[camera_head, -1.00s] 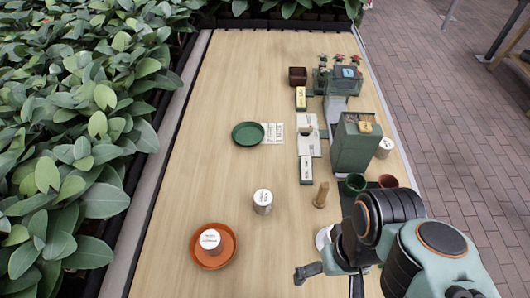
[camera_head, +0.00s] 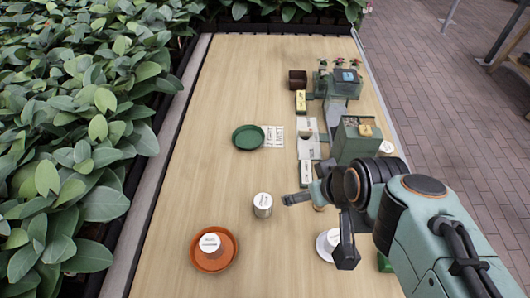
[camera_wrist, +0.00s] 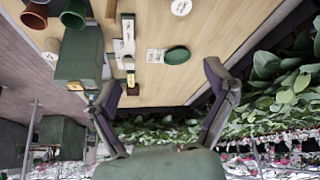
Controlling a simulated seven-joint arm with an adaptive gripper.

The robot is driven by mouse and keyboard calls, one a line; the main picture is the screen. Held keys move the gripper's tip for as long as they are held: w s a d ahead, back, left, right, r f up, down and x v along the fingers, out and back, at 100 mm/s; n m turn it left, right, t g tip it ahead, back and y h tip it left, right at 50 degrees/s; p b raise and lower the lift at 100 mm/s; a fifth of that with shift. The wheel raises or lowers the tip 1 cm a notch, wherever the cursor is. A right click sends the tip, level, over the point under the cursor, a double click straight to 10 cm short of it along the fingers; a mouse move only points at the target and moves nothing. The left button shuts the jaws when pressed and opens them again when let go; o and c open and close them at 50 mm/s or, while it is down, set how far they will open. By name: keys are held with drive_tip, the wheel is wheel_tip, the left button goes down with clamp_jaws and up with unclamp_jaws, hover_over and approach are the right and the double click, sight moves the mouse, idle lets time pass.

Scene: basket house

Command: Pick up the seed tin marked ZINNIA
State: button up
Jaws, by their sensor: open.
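Several pale tins with white, lettered lids are on the table; I cannot make out for certain which reads ZINNIA. One tin (camera_head: 263,205) stands alone on the wood at mid-table. Another tin (camera_head: 210,246) sits in an orange saucer (camera_head: 232,262) at the near left.
A green saucer (camera_head: 248,137) and a printed card (camera_head: 273,136) lie at mid-table. A tall green box (camera_head: 352,142) and labelled blocks line the right side. A white round thing (camera_head: 325,247) is partly hidden by my gripper. Left-centre wood is clear; leafy plants (camera_head: 70,130) border the left edge.

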drive_tip(key=w+a+f+n+t, duration=0.1)
drive_tip(key=w+a+f+n, duration=0.1)
drive_tip(key=w, duration=0.5)
drive_tip(key=g+y, duration=0.1)
hover_over(264, 202)
drive_tip(key=w+d, duration=0.1)
drive_tip(key=d, duration=0.2)
wheel_tip(264, 202, down, 10)
drive_tip(key=f, duration=0.2)
drive_tip(key=s+a+f+g, duration=0.1)
drive_tip(key=f, duration=0.1)
drive_tip(key=s+f+n+g, duration=0.1)
drive_tip(key=f, duration=0.2)
drive_tip(key=shift+s+a+f, duration=0.1)
drive_tip(key=shift+s+a, duration=0.1)
drive_tip(key=x, duration=0.5)
drive_tip(key=shift+s+a+f, duration=0.1)
drive_tip(key=shift+a+f, duration=0.15)
drive_tip(key=shift+f, duration=0.15)
drive_tip(key=shift+a+f, duration=0.1)
drive_tip(key=shift+f, duration=0.4)
drive_tip(key=c, duration=1.3)
